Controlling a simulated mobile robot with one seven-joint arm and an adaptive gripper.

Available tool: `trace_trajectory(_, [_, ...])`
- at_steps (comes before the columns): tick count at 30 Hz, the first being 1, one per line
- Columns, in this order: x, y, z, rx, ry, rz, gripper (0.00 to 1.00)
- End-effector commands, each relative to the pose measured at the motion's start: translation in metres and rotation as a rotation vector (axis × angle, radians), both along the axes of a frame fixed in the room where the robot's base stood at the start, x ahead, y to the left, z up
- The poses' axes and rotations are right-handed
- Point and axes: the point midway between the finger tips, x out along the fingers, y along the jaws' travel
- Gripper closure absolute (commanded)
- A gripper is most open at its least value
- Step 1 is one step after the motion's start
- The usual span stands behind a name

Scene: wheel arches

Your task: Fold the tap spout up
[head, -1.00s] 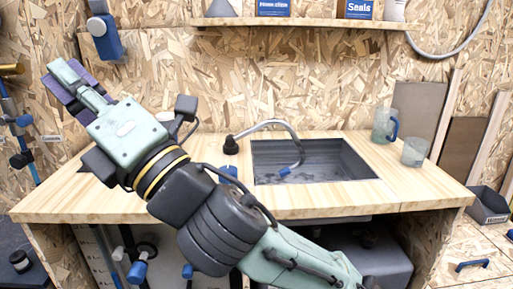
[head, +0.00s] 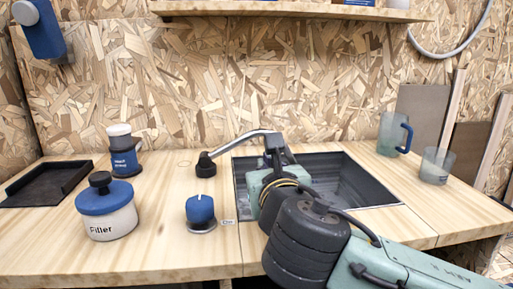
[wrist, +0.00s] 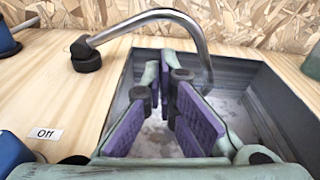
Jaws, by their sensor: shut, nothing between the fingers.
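The grey metal tap spout (head: 240,143) rises from a black base (head: 205,166) at the sink's left and arches right over the dark sink (head: 345,180). In the wrist view the spout (wrist: 155,14) arches above and beyond my gripper, and its lower end drops into the sink just right of the fingers. My gripper (wrist: 167,82) is shut and empty, with its purple-padded fingers pointing into the sink, below the arch. In the head view my gripper (head: 275,150) hides the spout's far end. I cannot tell if a finger touches the spout.
A blue tap knob (head: 200,208) stands in front of the spout base, beside an "Off" label (wrist: 45,133). A blue-lidded Filler jar (head: 107,212), a blue container (head: 124,155) and a black tray (head: 48,183) stand left. A blue-handled jug (head: 392,133) and cup (head: 436,165) stand right.

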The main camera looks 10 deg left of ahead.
Motion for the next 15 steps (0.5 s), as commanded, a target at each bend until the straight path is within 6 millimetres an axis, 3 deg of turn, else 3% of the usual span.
trace_trajectory(15, [0.041,0.008,0.003,0.002,0.004,-0.004,1.0])
